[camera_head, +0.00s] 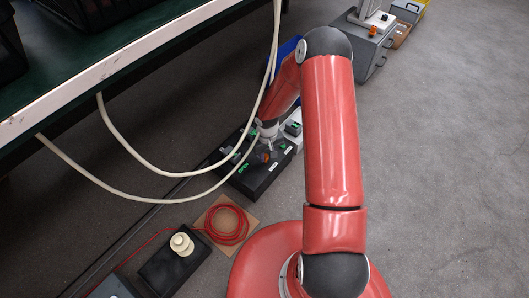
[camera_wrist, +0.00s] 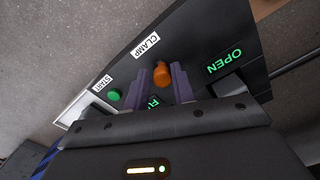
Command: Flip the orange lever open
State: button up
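The orange lever (camera_wrist: 161,74) sits on the black panel (camera_wrist: 200,45) near the printed word CLAMP. In the wrist view its rounded end lies between the tips of my gripper (camera_wrist: 160,86). The two purple fingers stand apart, one on each side of the lever; I cannot tell whether either touches it. OPEN is printed in green to the right. In the head view the lever (camera_head: 265,157) shows as a small orange spot under my gripper (camera_head: 268,146), on the black box (camera_head: 258,184). The lever's base is partly hidden by the fingers.
A green button (camera_wrist: 115,95) marked START is left of the fingers. Pale cables (camera_head: 150,170) hang close by the arm. A grey cabinet (camera_head: 367,45) stands behind; the right floor is clear.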

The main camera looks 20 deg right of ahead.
jog(key=o, duration=0.3)
jog(key=shift+r, duration=0.1)
notch_tip(320, 180, up, 8)
jog(key=shift+f+p, duration=0.15)
jog(key=shift+p, duration=0.65)
notch_tip(320, 180, up, 15)
jog(key=t+h+p, duration=0.1)
jog(key=p, duration=0.1)
send_over(267, 156)
jog(key=s+d, duration=0.1)
jog(key=s, duration=0.1)
jog(key=s+r+t+h+p, duration=0.15)
jog(key=s+r, duration=0.35)
jog(key=r, duration=0.8)
jog(key=s+a+r+t+p, duration=0.1)
jog(key=s+r, duration=0.4)
jog(key=s, duration=0.1)
jog(key=s+a+r+m+t+y+p, duration=0.1)
jog(key=s+r+p, duration=0.1)
jog(key=s+r, duration=0.3)
jog(key=s+a+r+m+t+y+p, duration=0.1)
jog(key=s+r+p, duration=0.1)
jog(key=s+r, duration=0.4)
jog(key=shift+s+a+y, duration=0.25)
jog(key=shift+s, duration=0.65)
